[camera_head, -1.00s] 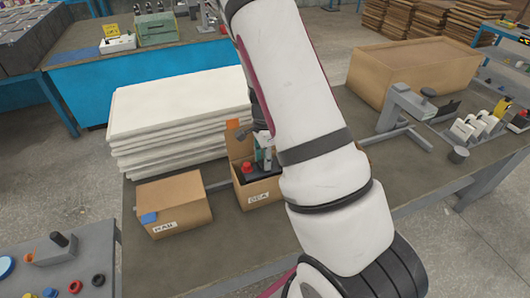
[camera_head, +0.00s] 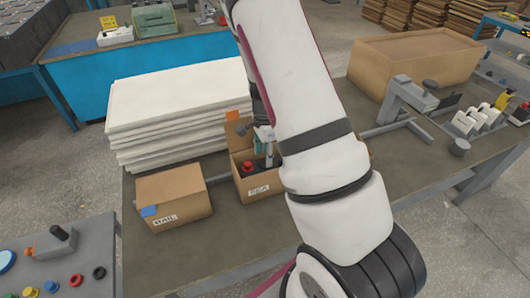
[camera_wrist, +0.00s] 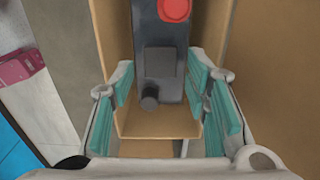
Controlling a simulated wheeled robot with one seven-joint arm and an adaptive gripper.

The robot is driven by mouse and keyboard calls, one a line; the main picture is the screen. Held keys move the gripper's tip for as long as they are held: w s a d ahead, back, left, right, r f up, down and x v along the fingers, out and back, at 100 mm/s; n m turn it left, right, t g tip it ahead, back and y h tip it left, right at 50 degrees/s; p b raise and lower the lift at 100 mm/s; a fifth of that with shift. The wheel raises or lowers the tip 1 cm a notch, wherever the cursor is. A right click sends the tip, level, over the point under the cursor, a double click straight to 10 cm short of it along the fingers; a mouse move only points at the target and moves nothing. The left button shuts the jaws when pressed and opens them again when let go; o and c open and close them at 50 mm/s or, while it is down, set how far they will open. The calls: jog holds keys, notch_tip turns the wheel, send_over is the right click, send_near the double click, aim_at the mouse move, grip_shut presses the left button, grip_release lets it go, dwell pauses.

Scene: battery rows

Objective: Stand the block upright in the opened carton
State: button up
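The block (camera_wrist: 160,75) is dark grey with a red cap and a black knob, seen from above in the wrist view. It stands inside the opened carton (camera_head: 257,189), and its red cap also shows in the head view (camera_head: 247,168). The carton's brown walls surround it, and its lower part is hidden. My gripper (camera_wrist: 160,82) has its teal-padded fingers spread on either side of the block, with narrow gaps visible. In the head view my arm hides part of the carton's right side.
A closed carton (camera_head: 172,197) with a blue patch stands to the left. White stacked sheets (camera_head: 175,110) lie behind. A large brown box (camera_head: 415,65) and a grey fixture (camera_head: 405,95) stand to the right. The table front (camera_head: 225,245) is clear.

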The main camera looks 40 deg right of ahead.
jog(key=shift+r, duration=0.1)
notch_tip(320, 180, up, 13)
jog(key=s+a+r+n+t+y, duration=0.1)
jog(key=s+a+r+n, duration=0.2)
jog(key=a+r+n, duration=0.3)
jog(key=s+a+r+n+t, duration=0.1)
jog(key=s+a+r+n, duration=0.25)
jog(key=a+r, duration=0.3)
jog(key=s+a+r+n+t, duration=0.1)
jog(key=s+a+r+n, duration=0.1)
jog(key=s+r+n, duration=0.2)
jog(key=s+a+r+n+t+h, duration=0.1)
jog(key=s+a+r+n+t, duration=0.1)
jog(key=s+n, duration=0.5)
jog(key=shift+s+a+r+n, duration=0.35)
jog(key=shift+s+a+r, duration=0.4)
jog(key=shift+r, duration=0.1)
